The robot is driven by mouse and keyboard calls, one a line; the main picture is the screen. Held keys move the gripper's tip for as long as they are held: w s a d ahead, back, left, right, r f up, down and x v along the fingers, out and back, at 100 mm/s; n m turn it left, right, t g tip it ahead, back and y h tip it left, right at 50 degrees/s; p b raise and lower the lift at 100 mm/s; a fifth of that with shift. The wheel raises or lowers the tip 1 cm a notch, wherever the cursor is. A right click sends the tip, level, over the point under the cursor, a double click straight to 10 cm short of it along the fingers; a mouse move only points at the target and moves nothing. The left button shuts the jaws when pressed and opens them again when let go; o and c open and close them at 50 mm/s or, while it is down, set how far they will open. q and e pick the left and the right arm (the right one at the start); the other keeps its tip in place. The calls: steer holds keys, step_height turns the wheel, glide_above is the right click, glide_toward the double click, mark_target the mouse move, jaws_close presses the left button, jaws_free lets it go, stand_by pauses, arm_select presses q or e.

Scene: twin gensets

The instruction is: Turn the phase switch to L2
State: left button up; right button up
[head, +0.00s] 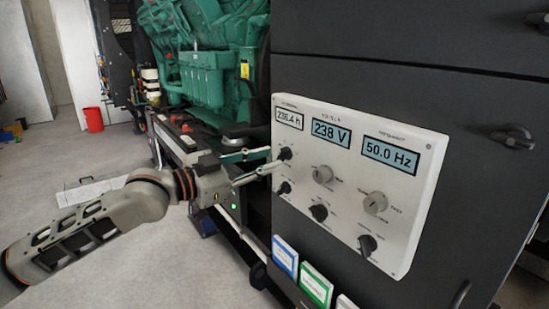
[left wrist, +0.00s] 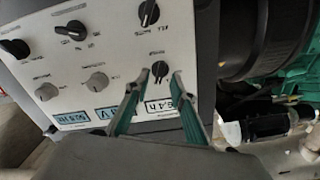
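A white control panel (head: 345,150) on the dark cabinet carries several rotary knobs. It shows upside down in the left wrist view (left wrist: 115,60). Their labels are too small to read, so I cannot tell which is the phase switch. My left gripper (head: 275,158) is open at the upper left black knob (head: 285,154). In the left wrist view, its two green fingers (left wrist: 158,79) stand apart, with that knob (left wrist: 160,69) between and just beyond the tips. I cannot tell whether they touch it. The black knob below it is the lower left knob (head: 284,188). My right gripper is not in view.
Displays (head: 331,133) top the panel, reading 238 V and 50.0 Hz. Grey knobs (head: 322,174) and other black knobs (head: 367,245) sit to the right. A green engine (head: 205,60) stands behind my left arm. Coloured cards (head: 285,256) hang below the panel. Open floor lies left.

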arm_select(q)
steer(key=v, duration=0.8)
steer(key=shift+s+a, duration=0.2)
steer(key=s+d+f+n+t+y+p, duration=0.1)
steer(key=s+f+n+y, duration=0.2)
steer(key=f, duration=1)
steer(key=s+f+n+t+y+p, duration=0.1)
steer(key=s+f+n+t+p, duration=0.3)
steer(key=f, duration=0.9)
steer(key=s+a+f+n+g+y, duration=0.2)
steer(key=s+a+f+y, duration=0.2)
steer(key=s+f, duration=0.7)
steer(key=s+a+f+n+g+y, duration=0.2)
steer(key=s+a+f, duration=0.5)
steer(key=s+f, duration=0.4)
steer(key=shift+a+f+g+y+b, duration=0.4)
steer(key=shift+g+y, duration=0.1)
steer(key=shift+y, duration=0.5)
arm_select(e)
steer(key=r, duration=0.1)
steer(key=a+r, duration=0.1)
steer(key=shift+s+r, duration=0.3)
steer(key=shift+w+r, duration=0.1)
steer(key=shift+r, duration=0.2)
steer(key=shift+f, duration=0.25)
